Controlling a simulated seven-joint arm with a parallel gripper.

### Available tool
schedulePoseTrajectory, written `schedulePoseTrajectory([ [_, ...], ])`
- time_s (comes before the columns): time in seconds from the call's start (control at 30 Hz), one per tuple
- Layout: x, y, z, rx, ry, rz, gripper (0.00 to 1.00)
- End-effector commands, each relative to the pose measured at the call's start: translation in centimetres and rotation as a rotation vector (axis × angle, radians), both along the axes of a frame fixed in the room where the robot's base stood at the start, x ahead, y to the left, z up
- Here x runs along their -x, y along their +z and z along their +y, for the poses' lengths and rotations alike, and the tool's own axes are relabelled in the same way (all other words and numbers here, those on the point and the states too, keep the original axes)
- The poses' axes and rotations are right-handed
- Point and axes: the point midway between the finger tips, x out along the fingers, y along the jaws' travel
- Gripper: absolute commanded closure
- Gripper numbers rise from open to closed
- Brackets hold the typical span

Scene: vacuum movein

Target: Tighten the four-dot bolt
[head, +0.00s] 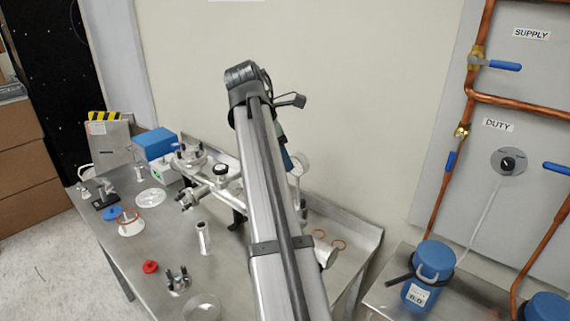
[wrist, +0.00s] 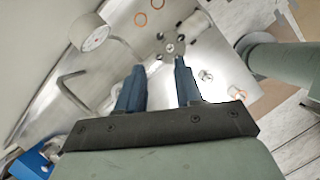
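My gripper (wrist: 159,63) shows in the wrist view with its two blue fingers apart and nothing visible between them. Beyond the fingertips is a metal flange (wrist: 170,48) with dark spots around its centre. I cannot make out dot marks, so I cannot tell which is the four-dot bolt. A bent grey hex key (wrist: 73,88) shows at the left of the wrist view. In the head view my arm hides most of the gripper. A flange with dark bolts (head: 190,156) tops the metal assembly left of my arm, and another bolted fitting (head: 178,281) stands near the table's front.
A round white gauge (wrist: 96,38) stands close on the gripper's left. Copper rings (head: 338,244) lie right of my arm. The steel table (head: 150,240) also holds a blue box (head: 155,143), a red cap (head: 150,267) and a metal tube (head: 203,238). A wall rises behind.

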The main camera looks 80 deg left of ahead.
Motion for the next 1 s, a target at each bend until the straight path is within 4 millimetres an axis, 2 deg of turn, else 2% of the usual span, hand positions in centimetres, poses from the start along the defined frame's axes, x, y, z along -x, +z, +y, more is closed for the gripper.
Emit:
schedulePoseTrajectory([
  [0.07, -0.8, 0.3, -0.4, -0.006, -0.009, 0.000, 0.59],
  [0.27, -2.3, 0.0, -4.0, -0.040, 0.033, 0.031, 0.59],
  [0.47, -1.6, -0.4, -3.9, -0.037, 0.251, 0.037, 0.59],
  [0.7, -1.2, -0.3, -2.8, -0.016, 0.479, 0.010, 0.59],
  [0.87, -1.3, -0.6, -2.7, 0.000, 0.527, 0.000, 0.59],
  [1.0, -1.7, -1.8, -2.4, 0.002, 0.530, -0.001, 0.59],
])
